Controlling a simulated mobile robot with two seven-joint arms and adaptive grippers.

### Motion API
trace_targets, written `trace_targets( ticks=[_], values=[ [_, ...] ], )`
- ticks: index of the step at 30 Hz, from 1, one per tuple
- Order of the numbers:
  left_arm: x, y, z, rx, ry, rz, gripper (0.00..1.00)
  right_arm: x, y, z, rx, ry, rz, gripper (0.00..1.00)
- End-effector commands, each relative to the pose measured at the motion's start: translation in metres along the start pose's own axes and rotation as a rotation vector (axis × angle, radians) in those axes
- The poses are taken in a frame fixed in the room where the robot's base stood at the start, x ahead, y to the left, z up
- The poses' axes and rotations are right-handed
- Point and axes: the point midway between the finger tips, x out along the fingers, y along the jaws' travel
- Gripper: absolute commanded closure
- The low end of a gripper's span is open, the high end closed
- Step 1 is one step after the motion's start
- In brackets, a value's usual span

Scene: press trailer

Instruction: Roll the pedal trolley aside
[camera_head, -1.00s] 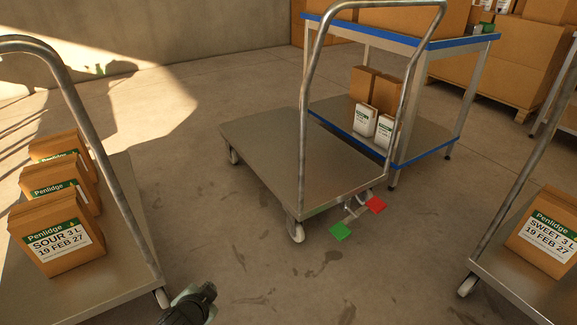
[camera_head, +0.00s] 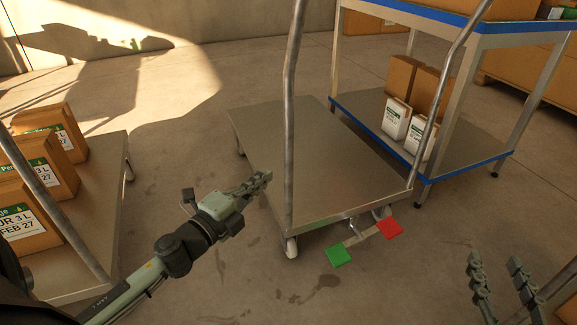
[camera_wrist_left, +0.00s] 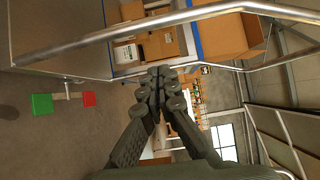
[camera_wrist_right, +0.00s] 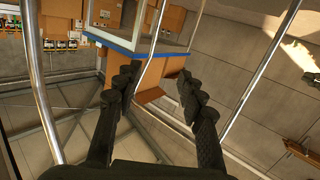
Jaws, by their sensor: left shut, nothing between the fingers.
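The pedal trolley (camera_head: 325,165) is an empty grey flat deck on wheels with a tall tube handle (camera_head: 290,150). A green pedal (camera_head: 338,255) and a red pedal (camera_head: 390,228) stick out at its near end, and both also show in the left wrist view, green (camera_wrist_left: 42,104) and red (camera_wrist_left: 88,98). My left gripper (camera_head: 262,180) is shut and empty, just left of the handle's left upright; I cannot tell whether they touch. My right gripper (camera_head: 500,265) is open and empty at the lower right, right of the pedals; its fingers stand apart in the right wrist view (camera_wrist_right: 157,78).
A trolley (camera_head: 85,215) with Penlidge boxes (camera_head: 45,170) stands at the left. A blue-edged shelf table (camera_head: 460,155) with boxes stands close along the trolley's right side. Bare floor (camera_head: 180,110) lies beyond and left of the trolley.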

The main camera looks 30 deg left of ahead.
Motion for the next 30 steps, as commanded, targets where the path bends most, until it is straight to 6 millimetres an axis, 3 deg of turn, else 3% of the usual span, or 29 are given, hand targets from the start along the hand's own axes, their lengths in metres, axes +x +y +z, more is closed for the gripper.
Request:
trace_targets(
  ticks=[1,3,6,10,17,29,30],
  values=[
    [0.0,0.016,0.0,-0.001,0.0,0.0,1.0,-0.001,-0.011,-0.022,0.017,0.135,-0.02,0.6],
    [0.0,0.024,0.0,-0.001,-0.001,0.0,1.0,-0.009,-0.022,-0.059,0.04,0.312,-0.041,0.6],
    [0.0,0.032,0.0,-0.001,-0.001,0.0,1.0,-0.028,-0.031,-0.101,0.071,0.509,-0.061,0.6],
    [0.001,0.036,0.0,-0.001,-0.001,0.0,1.0,-0.047,-0.036,-0.129,0.094,0.649,-0.072,0.6],
    [0.022,0.034,0.0,0.001,0.001,-0.003,1.0,-0.051,-0.037,-0.136,0.101,0.662,-0.077,0.6],
    [0.104,0.033,0.001,0.001,-0.001,-0.003,1.0,-0.044,-0.04,-0.126,0.1,0.584,-0.083,0.6],
    [0.108,0.036,0.008,0.003,-0.003,-0.001,1.0,-0.044,-0.04,-0.124,0.1,0.59,-0.083,0.6]
  ],
)
